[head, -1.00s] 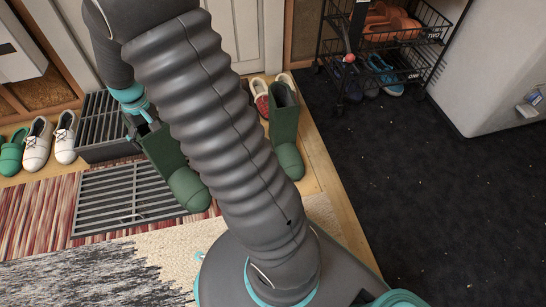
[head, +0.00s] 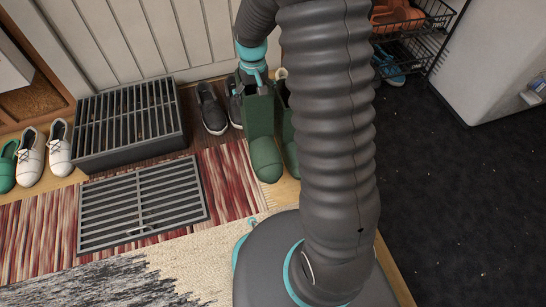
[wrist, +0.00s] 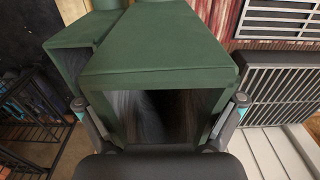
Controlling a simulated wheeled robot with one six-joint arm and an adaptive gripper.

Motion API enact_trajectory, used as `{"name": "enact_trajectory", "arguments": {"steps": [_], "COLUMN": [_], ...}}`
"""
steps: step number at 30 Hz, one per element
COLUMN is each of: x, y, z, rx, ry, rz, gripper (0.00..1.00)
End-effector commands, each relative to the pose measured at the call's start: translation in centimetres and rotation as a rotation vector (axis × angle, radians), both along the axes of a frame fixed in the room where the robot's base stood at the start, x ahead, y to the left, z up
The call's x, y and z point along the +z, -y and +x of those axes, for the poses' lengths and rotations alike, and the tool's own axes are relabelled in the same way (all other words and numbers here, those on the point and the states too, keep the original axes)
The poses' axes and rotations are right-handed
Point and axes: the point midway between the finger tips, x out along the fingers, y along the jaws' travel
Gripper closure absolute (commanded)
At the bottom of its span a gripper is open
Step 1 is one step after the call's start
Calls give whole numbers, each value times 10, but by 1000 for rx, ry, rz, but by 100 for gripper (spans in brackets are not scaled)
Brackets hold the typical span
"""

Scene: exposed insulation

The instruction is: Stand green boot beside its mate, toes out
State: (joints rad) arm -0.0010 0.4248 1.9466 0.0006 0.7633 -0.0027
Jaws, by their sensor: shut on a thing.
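My gripper (wrist: 165,118) is shut on the green boot (wrist: 160,48), one finger on each side of its shaft top in the wrist view. In the head view the held green boot (head: 265,140) is upright with its toe pointing toward the camera. Its mate (head: 289,147) stands close on its right, partly hidden by my arm; the mate's open top also shows in the wrist view (wrist: 70,62). The two boots look side by side. I cannot tell whether they touch or whether the held sole meets the floor. My gripper's fingers are small in the head view.
Dark slip-on shoes (head: 212,108) are left of the boots. White shoes (head: 32,158) are at far left. A black wire rack (head: 440,18) is at right.

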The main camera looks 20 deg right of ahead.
Motion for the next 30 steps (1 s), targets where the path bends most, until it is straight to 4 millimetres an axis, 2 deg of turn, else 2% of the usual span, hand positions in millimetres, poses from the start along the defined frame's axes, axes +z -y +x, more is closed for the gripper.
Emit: {"name": "enact_trajectory", "arguments": {"steps": [6,11,21,30], "x": [-13,-24,-75,-94], "y": [0,1,2,2], "z": [22,32,35,35], "rx": [-2,-5,-6,-6], "ry": [0,1,1,3], "rz": [2,3,4,4], "gripper": [74,74,74,74]}}
